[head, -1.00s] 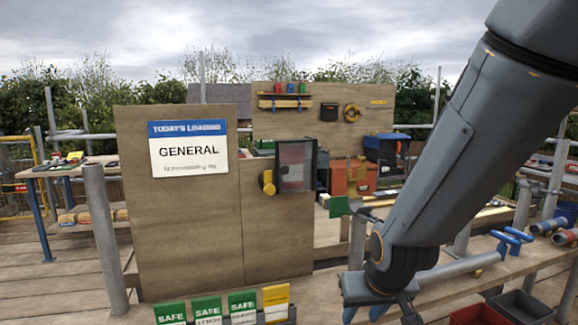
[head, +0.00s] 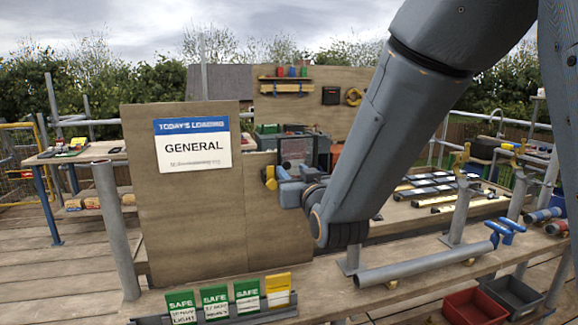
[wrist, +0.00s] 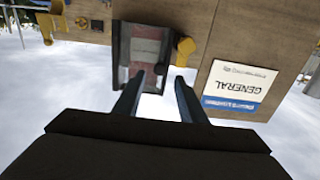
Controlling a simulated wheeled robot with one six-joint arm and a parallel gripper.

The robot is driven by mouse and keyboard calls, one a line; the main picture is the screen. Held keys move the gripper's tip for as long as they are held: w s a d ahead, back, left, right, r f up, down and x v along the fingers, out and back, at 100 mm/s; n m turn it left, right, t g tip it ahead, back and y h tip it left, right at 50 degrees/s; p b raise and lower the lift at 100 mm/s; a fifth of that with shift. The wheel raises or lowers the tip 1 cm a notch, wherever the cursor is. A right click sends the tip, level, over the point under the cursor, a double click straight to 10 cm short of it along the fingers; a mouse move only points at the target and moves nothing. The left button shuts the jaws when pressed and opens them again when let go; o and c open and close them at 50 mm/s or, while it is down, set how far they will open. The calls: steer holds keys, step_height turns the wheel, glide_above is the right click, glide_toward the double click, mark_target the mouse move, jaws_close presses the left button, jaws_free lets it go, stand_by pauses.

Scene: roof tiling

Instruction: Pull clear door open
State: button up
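The clear door (head: 296,150) is a dark-framed see-through panel at the right edge of a wooden board. It looks closed, though my gripper hides its lower part in the head view. In the wrist view, the door (wrist: 145,48) appears upside down, with a reddish sheet behind it. A yellow knob-like part (head: 269,178) sits beside it, and it also shows in the wrist view (wrist: 185,47). My gripper (wrist: 158,82) is open and empty, its fingertips pointing at the door's lower edge. I cannot tell whether they touch it.
The board carries a "GENERAL" sign (head: 193,144). Green and yellow cards (head: 247,297) stand in a rack at the front. A grey pipe (head: 425,264) lies on the bench at right, near red and grey bins (head: 476,308).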

mark_target(287, 165)
steer(key=shift+p+x, duration=0.45)
steer(key=shift+x, duration=1.8)
jaws_close()
